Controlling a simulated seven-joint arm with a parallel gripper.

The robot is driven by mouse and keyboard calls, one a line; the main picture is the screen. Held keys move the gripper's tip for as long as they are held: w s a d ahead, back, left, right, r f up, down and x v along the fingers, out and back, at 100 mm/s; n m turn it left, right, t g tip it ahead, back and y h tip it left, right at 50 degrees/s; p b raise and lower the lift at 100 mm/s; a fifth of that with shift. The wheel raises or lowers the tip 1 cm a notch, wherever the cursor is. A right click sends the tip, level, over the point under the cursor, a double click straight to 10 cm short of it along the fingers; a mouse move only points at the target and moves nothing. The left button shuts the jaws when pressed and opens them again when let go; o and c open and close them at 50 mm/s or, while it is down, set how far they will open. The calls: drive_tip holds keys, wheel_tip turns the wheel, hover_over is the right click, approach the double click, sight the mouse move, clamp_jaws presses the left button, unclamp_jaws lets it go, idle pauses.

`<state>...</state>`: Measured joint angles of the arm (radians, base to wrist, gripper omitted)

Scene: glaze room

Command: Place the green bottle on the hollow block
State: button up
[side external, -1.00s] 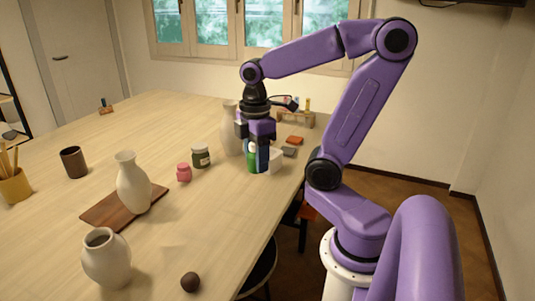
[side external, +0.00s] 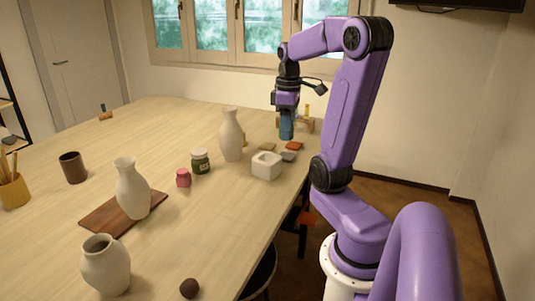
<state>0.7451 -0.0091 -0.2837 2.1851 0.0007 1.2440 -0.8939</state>
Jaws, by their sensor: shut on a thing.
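The hollow block (side external: 267,166) is a white, squarish block with a round opening in its top, near the table's right edge; nothing stands on it. My gripper (side external: 287,111) is shut on a dark blue bottle-like thing (side external: 287,127), held upright behind and to the right of the block, in front of the wooden rack. Whether its bottom touches the table is hard to tell. I cannot make out a green bottle now; it may be hidden.
A tall pale vase (side external: 231,137) stands left of the block. A dark jar (side external: 200,162) and a pink pot (side external: 183,178) are further left. Orange (side external: 294,146) and grey (side external: 288,156) pieces lie behind the block. A wooden rack (side external: 309,125) stands behind the gripper.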

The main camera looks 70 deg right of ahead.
drive_tip(key=w+d+f, duration=0.4)
drive_tip(key=w+d, duration=0.2)
hover_over(268, 158)
wheel_tip(268, 158, down, 5)
drive_tip(key=shift+s+a, duration=0.1)
drive_tip(key=shift+a, duration=0.05)
drive_tip(key=shift+f, duration=0.2)
drive_tip(key=shift+w+d+f, duration=0.1)
drive_tip(key=shift+f, duration=0.7)
drive_tip(key=shift+w+d+f, duration=0.1)
drive_tip(key=shift+f, duration=0.7)
drive_tip(key=shift+f, duration=0.15)
drive_tip(key=o, duration=1.1)
drive_tip(key=shift+c, duration=0.2)
